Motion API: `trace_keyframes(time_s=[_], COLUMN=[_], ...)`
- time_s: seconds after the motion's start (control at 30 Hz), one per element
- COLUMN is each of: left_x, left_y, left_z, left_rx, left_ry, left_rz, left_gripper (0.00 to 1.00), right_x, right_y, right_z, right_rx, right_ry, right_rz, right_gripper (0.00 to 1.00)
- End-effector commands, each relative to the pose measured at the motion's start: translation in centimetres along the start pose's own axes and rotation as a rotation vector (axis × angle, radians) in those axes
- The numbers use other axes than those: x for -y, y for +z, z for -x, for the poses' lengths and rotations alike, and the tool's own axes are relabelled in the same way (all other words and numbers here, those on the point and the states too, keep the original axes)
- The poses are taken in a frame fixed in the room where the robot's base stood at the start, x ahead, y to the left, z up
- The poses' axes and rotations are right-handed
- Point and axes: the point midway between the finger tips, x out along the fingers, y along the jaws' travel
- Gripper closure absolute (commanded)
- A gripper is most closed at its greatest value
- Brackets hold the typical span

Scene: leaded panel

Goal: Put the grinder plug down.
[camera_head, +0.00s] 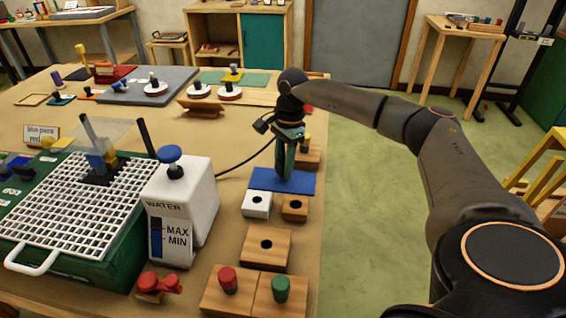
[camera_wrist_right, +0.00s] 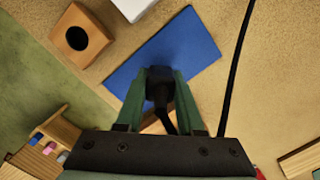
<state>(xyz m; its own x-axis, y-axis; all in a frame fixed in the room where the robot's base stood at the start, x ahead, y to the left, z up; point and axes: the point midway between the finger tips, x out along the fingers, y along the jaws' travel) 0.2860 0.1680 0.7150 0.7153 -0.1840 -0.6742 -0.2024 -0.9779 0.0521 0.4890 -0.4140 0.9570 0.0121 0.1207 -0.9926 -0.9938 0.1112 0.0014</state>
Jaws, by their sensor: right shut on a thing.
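My right gripper (camera_head: 285,172) points down over the blue mat (camera_head: 268,182) near the table's right edge. In the right wrist view its green fingers (camera_wrist_right: 159,80) are shut on the black grinder plug (camera_wrist_right: 159,92), with the blue mat (camera_wrist_right: 195,50) behind it. I cannot tell whether the plug touches the mat. In the head view the fingers hide the plug. A black cord (camera_head: 243,163) runs from behind the white water tank (camera_head: 187,210) up to the gripper. The grinder (camera_head: 80,200) with its white grid top stands at the left. My left gripper is not in view.
A white socket block (camera_head: 256,211) and a wooden one (camera_head: 295,215) stand just in front of the mat. Another holed wooden block (camera_head: 266,262) and blocks with a red knob (camera_head: 228,280) and green knob (camera_head: 281,289) are nearer. The table ends right of the mat.

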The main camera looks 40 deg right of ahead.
Motion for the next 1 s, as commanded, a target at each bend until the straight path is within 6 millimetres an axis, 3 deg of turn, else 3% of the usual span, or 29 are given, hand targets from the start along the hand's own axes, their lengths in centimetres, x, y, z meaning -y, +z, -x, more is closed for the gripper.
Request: trace_keyframes(time_s=[0.33,0.37,0.6,0.87,1.0], left_x=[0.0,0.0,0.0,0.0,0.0], left_y=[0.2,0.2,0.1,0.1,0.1], left_z=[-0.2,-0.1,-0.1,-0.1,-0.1], left_rx=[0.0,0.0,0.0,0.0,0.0], left_ry=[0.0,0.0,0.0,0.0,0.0], left_rz=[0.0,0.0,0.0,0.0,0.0], left_gripper=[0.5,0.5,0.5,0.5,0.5], right_x=[0.0,0.0,0.0,0.0,0.1], right_y=[0.0,0.0,0.0,0.0,0.1], right_z=[-0.4,-0.3,-0.3,-0.2,0.9], right_rx=[0.001,0.001,0.001,0.001,0.002], right_ry=[-0.001,-0.001,-0.001,-0.001,-0.003], right_rz=[0.0,0.0,0.0,0.0,0.0], right_gripper=[1.0,0.61,0.34,0.33,0.33])
